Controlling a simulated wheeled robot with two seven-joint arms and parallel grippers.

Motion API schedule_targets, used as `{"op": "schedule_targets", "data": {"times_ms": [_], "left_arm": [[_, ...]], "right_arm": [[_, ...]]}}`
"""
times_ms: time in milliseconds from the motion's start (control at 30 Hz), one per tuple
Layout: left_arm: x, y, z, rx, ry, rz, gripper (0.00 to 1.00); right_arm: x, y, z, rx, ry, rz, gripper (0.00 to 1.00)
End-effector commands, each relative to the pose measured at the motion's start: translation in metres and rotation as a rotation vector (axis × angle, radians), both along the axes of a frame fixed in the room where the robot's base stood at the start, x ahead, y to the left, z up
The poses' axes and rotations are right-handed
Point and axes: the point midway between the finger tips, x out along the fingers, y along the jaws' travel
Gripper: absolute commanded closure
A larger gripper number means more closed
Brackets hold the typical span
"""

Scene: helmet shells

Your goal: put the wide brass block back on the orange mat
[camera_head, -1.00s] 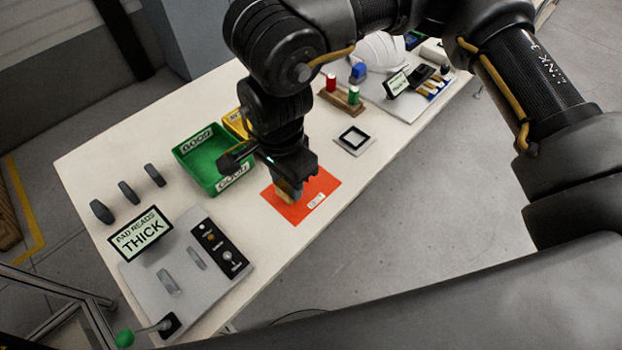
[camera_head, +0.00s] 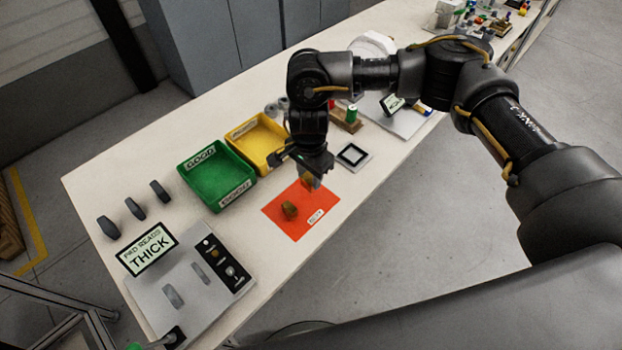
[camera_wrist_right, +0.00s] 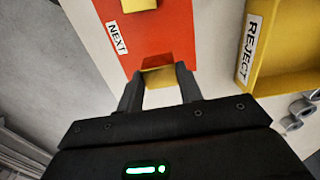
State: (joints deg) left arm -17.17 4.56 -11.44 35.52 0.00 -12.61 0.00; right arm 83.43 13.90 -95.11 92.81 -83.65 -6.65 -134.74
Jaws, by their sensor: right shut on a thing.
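The orange mat (camera_head: 277,222) lies on the white table in the head view, and in the wrist view (camera_wrist_right: 180,30). One brass block (camera_head: 289,210) rests on it, partly cut off at the top of the wrist view (camera_wrist_right: 138,4). My right gripper (camera_head: 310,182) is over the mat's back edge, shut on a second brass block (camera_wrist_right: 158,76), which shows between the fingers. I cannot tell whether the held block touches the mat, or which of the two is wider. My left gripper is not in view.
The green GOOD tray (camera_head: 215,180) and yellow REJECT tray (camera_head: 258,143) stand left of and behind the mat. A black-framed square (camera_head: 352,156) lies right of it. A grey panel with a THICK sign (camera_head: 148,251) is at front left, near several dark grey pieces (camera_head: 134,208).

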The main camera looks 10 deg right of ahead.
Motion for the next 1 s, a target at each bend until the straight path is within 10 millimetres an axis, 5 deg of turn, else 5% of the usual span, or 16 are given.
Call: {"op": "schedule_targets", "data": {"times_ms": [433,867,900,1000], "left_arm": [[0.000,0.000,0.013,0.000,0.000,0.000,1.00],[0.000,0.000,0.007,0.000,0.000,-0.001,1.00],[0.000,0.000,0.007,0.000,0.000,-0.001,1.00],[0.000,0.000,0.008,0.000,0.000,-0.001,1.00]], "right_arm": [[0.005,-0.003,-0.034,0.001,0.001,-0.002,0.97],[0.005,-0.003,-0.041,0.000,-0.001,0.000,0.97],[0.005,-0.003,-0.041,0.000,-0.001,0.000,0.63],[0.005,-0.003,-0.040,0.000,-0.001,0.000,0.50]]}}
